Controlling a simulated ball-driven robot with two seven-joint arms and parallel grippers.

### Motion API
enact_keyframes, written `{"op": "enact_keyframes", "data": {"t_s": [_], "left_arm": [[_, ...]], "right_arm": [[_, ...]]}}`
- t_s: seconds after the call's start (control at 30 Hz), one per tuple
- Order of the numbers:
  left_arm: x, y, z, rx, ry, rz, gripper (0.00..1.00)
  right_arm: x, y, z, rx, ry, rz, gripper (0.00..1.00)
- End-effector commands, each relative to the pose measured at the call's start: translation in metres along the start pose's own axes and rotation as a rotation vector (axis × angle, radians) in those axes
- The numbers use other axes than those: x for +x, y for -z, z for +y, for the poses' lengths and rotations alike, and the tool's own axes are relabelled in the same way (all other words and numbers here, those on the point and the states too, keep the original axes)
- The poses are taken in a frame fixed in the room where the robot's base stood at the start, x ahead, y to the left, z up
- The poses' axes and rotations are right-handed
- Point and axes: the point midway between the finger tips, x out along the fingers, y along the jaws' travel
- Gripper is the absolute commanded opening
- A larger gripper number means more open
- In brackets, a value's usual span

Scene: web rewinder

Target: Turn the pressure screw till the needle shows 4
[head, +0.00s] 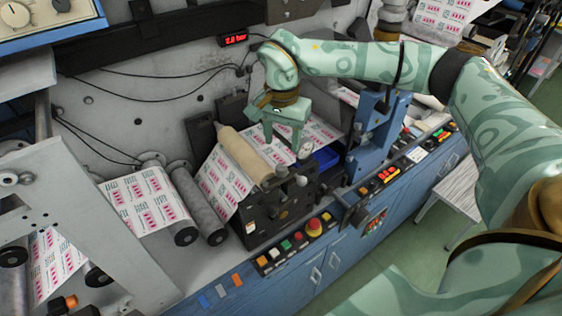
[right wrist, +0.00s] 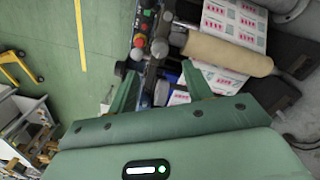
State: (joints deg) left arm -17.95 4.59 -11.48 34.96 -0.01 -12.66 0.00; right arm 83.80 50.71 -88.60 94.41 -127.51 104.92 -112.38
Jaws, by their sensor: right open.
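My right gripper (head: 282,146) is open and empty, fingers down, above the web beside the beige roller (head: 245,156). In the right wrist view its two fingers (right wrist: 160,70) are spread apart with nothing between them. Grey round knobs (head: 281,171) stand on the black roller block (head: 262,218) just below the gripper. I cannot tell which of them is the pressure screw. No needle or its scale can be made out. My left gripper is out of view.
Printed web (head: 145,205) runs over dark rollers. A blue upright bracket (head: 375,135) stands right of the gripper. A red emergency button (head: 314,225) and several coloured buttons line the front edge. The beige roller also shows in the right wrist view (right wrist: 228,54). Green floor lies beyond.

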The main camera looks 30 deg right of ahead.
Motion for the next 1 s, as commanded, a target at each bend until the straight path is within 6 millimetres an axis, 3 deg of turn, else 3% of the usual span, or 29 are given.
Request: {"op": "enact_keyframes", "data": {"t_s": [0.1,0.33,0.5,0.77,0.93,1.0], "left_arm": [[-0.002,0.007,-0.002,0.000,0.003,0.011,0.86],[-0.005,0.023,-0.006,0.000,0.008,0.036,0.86],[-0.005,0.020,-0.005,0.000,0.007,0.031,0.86],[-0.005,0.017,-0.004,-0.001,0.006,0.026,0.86],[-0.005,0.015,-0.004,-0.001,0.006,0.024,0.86],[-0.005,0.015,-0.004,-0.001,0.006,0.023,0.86]], "right_arm": [[0.031,-0.001,0.001,0.001,-0.004,-0.004,0.50],[0.073,-0.001,0.000,0.002,-0.001,-0.002,0.50],[0.085,-0.001,0.000,0.001,0.001,-0.001,0.50],[0.087,0.000,0.000,0.001,0.001,0.000,0.50],[0.087,0.000,0.000,0.001,0.001,0.000,0.08],[0.087,0.000,0.000,0.001,0.001,0.000,0.05]]}}
